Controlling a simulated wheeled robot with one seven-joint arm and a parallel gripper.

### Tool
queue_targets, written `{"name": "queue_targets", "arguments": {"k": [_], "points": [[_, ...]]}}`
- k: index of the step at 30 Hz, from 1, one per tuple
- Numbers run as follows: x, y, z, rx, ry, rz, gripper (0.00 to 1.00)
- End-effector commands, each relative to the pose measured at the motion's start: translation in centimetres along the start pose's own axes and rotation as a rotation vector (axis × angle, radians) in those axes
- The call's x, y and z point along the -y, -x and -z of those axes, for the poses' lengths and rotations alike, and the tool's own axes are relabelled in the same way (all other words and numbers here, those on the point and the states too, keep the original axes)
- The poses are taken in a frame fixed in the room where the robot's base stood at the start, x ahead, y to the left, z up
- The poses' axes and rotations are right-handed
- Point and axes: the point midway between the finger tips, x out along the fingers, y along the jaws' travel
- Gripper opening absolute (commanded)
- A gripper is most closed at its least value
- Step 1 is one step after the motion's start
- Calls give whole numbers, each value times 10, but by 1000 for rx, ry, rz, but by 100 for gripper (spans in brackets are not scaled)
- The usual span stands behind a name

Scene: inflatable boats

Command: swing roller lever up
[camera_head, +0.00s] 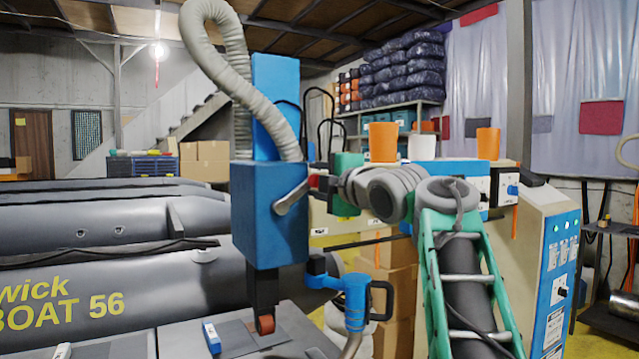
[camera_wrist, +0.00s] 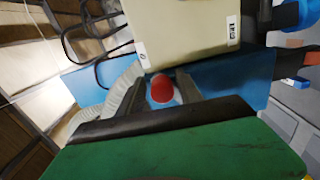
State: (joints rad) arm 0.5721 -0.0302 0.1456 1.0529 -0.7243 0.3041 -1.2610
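The roller lever (camera_head: 291,198) is a short grey bar on the side of the blue machine head (camera_head: 268,215). It slants up to the right towards a red knob (camera_head: 314,182). The red knob also shows in the wrist view (camera_wrist: 161,89), between my two dark fingers. My gripper (camera_head: 318,183) reaches in from the right, at the lever's end. Its fingers look open, one on each side of the knob, with narrow gaps showing. The grey bar itself is hidden in the wrist view. Below the head, an orange-brown roller (camera_head: 265,324) stands over the work table.
A ribbed hose (camera_head: 218,45) loops over the machine. A blue tool with a black handle (camera_head: 352,295) stands below my gripper. Grey boat tubes (camera_head: 110,285) fill the left. A beige control cabinet (camera_head: 535,250) and orange cups (camera_head: 383,142) are on the right.

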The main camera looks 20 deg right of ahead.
Motion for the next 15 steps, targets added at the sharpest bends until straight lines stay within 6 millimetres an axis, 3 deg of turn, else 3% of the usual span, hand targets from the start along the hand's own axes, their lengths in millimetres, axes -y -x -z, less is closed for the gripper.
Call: {"name": "queue_targets", "arguments": {"k": [4,15], "points": [[-4,1,5,-8,5,-6,48],[-1,1,1,-3,3,0,48]]}}
